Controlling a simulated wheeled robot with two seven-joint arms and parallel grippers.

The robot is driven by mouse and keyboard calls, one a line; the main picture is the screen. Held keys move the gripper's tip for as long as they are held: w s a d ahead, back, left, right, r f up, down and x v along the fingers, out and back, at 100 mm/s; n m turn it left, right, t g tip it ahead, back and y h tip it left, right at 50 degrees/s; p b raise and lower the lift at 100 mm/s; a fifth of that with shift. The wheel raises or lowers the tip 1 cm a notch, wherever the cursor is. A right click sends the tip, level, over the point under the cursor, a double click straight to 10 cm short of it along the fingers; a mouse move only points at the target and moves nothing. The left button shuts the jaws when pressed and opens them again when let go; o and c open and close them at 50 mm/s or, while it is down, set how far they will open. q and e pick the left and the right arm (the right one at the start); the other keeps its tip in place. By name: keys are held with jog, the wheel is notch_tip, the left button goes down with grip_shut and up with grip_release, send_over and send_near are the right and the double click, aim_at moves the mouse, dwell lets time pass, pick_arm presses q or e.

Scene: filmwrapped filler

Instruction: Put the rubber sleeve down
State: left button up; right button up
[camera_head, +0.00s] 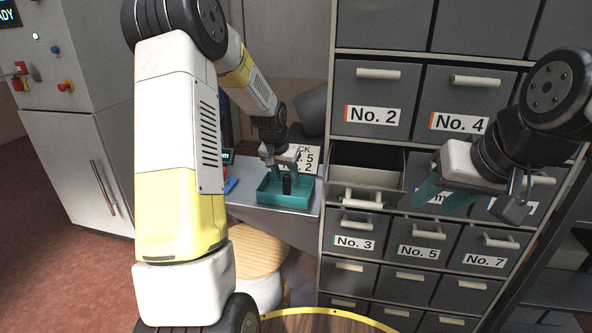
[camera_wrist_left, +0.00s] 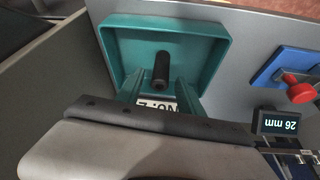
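The black rubber sleeve (camera_head: 287,184) stands in a teal tray (camera_head: 264,196) on a grey worktop. In the left wrist view the sleeve (camera_wrist_left: 161,70) is inside the tray (camera_wrist_left: 111,50), near its front wall. My left gripper (camera_head: 284,166) is right above the tray. Its two teal fingers (camera_wrist_left: 160,88) are spread on either side of the sleeve, with a gap showing, so it looks open. Whether the sleeve's base touches the tray floor is hard to tell. My right gripper (camera_head: 443,196) is open and empty in front of the drawer cabinet.
A grey drawer cabinet (camera_head: 372,222) with numbered labels stands at right; one drawer (camera_head: 365,178) beside the tray is pulled open. A blue block with a red knob (camera_wrist_left: 300,92) and a display reading 26 mm (camera_wrist_left: 279,122) sit beside the tray. A round wooden stool (camera_head: 258,250) is below.

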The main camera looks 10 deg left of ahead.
pick_arm(q)
jog(key=shift+r, duration=0.35)
jog(key=d+v, duration=0.1)
jog(key=v, duration=1)
jog(key=s+d+r+t, duration=0.1)
jog(key=s+r, duration=0.3)
jog(key=s, duration=0.2)
jog(key=s+d+r, duration=0.1)
jog(key=s+r, duration=0.3)
jog(key=s, duration=0.3)
jog(key=s+d+n+h, duration=0.1)
jog(key=s+d, duration=0.1)
jog(key=s, duration=1.4)
jog(key=shift+d+n+t, duration=0.2)
jog(key=shift+n+t, duration=0.1)
jog(key=shift+t, duration=0.1)
